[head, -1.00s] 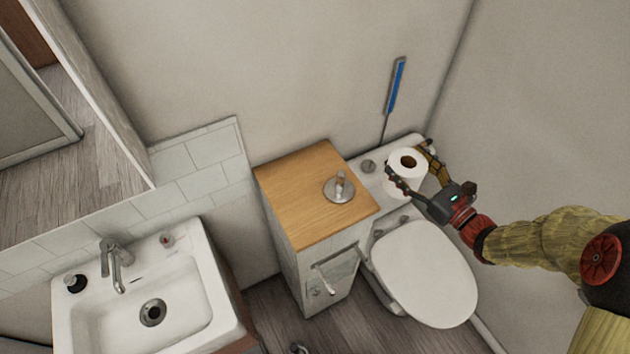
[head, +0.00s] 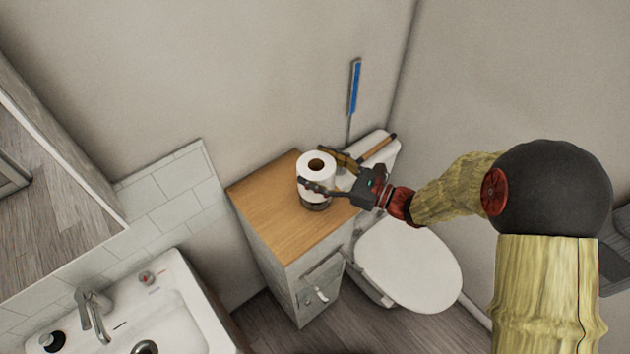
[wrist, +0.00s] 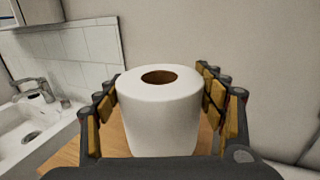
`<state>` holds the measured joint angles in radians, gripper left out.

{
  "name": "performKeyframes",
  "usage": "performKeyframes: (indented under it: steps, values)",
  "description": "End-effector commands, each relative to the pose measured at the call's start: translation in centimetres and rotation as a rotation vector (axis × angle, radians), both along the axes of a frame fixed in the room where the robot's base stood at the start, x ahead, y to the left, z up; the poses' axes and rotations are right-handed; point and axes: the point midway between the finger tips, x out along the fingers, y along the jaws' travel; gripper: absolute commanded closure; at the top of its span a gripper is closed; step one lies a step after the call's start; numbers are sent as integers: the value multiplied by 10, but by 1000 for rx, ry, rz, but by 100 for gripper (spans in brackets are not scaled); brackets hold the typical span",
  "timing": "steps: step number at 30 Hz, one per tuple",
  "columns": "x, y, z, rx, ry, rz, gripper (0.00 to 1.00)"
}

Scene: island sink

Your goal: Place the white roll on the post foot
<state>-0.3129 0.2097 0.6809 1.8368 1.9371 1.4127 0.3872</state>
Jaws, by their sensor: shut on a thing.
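The white roll (head: 308,173) is upright between the fingers of my gripper (head: 320,172), above the right part of the wooden cabinet top. The wrist view shows the roll (wrist: 162,120) with its brown core hole facing up and one finger of my gripper (wrist: 158,92) on each side. My gripper is shut on the roll. The round metal post foot (head: 315,205) shows just under the roll. The post is hidden, and I cannot tell whether it is inside the core or whether the roll touches the foot.
The wooden cabinet top (head: 262,210) is bare to the left. The toilet (head: 408,265) stands at the right, with its cistern behind and a blue-handled brush (head: 354,88) by the wall. A sink (head: 165,305) is at lower left.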

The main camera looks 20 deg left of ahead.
Motion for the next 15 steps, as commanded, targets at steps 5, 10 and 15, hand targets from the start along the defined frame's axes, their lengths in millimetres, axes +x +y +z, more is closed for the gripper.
performKeyframes:
  steps: [5,10,15]
  values:
    - [0,0,-16,2,-2,0,58]
    - [0,0,-40,1,-1,0,58]
    - [0,0,-43,2,-3,0,58]
